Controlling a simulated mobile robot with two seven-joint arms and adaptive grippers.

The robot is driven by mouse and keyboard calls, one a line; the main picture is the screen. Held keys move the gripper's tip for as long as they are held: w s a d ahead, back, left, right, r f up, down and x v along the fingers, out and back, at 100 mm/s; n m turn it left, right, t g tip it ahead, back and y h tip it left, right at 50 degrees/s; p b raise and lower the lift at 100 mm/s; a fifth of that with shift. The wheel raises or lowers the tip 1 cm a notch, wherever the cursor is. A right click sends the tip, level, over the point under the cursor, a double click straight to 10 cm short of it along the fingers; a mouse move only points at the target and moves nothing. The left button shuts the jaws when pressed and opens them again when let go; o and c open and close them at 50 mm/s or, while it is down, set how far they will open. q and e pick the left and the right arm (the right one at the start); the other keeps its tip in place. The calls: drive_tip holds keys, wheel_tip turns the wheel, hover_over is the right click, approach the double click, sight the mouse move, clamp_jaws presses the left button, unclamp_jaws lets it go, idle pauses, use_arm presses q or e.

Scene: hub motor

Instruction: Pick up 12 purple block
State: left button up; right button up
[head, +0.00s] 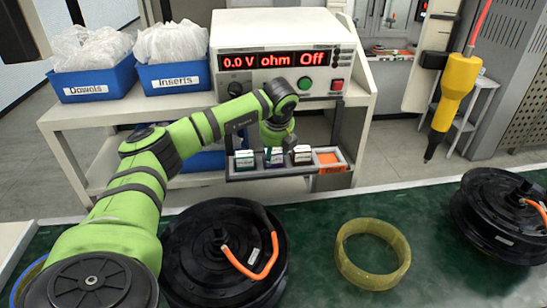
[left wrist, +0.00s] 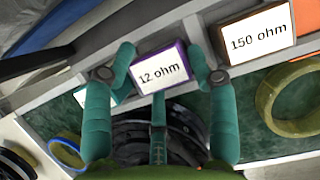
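The purple block (left wrist: 163,70) has a white label reading "12 ohm" and sits in the grey block tray (head: 292,171) on the front of the shelf. In the left wrist view it lies between the teal fingers of my left gripper (left wrist: 160,58). The fingers are spread, one at each side of the block; whether they touch it is hard to tell. In the head view my left gripper (head: 277,137) points down over the middle block and partly hides it. My right gripper is not in view.
A brown "150 ohm" block (left wrist: 257,42) stands right of the purple one, and another block (head: 244,159) stands left. An orange compartment (head: 327,158) is empty. The meter (head: 284,55) stands above. A yellow ring (head: 373,279) and black hub motors (head: 190,260) lie on the green mat.

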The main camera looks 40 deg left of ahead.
use_arm(q)
drive_tip(key=c, duration=0.4)
drive_tip(key=shift+r, duration=0.15)
drive_tip(key=shift+c, duration=0.2)
